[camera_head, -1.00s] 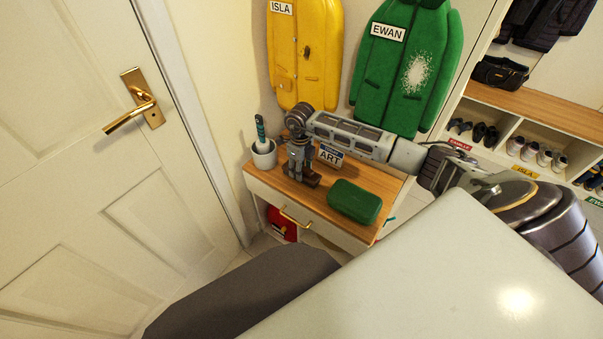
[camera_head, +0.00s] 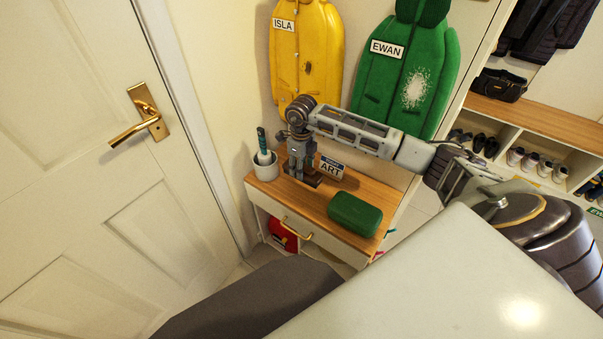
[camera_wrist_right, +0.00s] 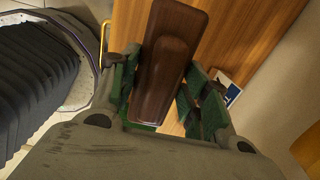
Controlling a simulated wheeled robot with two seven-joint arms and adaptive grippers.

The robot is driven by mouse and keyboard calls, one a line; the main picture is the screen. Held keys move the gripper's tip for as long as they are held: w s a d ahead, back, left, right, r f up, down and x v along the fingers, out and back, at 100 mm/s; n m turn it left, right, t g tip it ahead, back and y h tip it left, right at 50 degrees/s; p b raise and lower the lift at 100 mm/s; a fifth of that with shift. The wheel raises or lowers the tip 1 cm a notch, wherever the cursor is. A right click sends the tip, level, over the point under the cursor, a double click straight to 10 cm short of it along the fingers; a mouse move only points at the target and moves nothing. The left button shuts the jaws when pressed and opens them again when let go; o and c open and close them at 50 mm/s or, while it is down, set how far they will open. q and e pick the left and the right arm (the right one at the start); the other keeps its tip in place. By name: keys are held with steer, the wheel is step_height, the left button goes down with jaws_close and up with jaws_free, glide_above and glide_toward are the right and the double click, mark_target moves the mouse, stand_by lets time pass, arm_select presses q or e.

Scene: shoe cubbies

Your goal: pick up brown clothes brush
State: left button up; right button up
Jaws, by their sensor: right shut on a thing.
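The brown clothes brush (camera_head: 314,181) is low beneath my right gripper (camera_head: 302,169), over the left part of the wooden-topped table (camera_head: 380,193). In the right wrist view the brush (camera_wrist_right: 176,45) is a long dark brown wooden piece between the two green-padded fingers of the gripper (camera_wrist_right: 163,92). The fingers are shut on it. I cannot tell for sure whether the brush still touches the tabletop. My left gripper is not in view.
A white cup (camera_head: 265,171) with a teal-handled tool stands left of the gripper. Yellow (camera_head: 306,60) and green coats hang behind. A door (camera_head: 90,200) is at left.

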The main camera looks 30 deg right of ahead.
step_height(320, 180, up, 2)
steer(key=shift+r, duration=0.5)
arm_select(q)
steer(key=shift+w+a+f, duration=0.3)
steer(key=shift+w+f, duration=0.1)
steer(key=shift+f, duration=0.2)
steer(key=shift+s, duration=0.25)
arm_select(e)
steer(key=o, duration=0.5)
steer(key=c, duration=0.3)
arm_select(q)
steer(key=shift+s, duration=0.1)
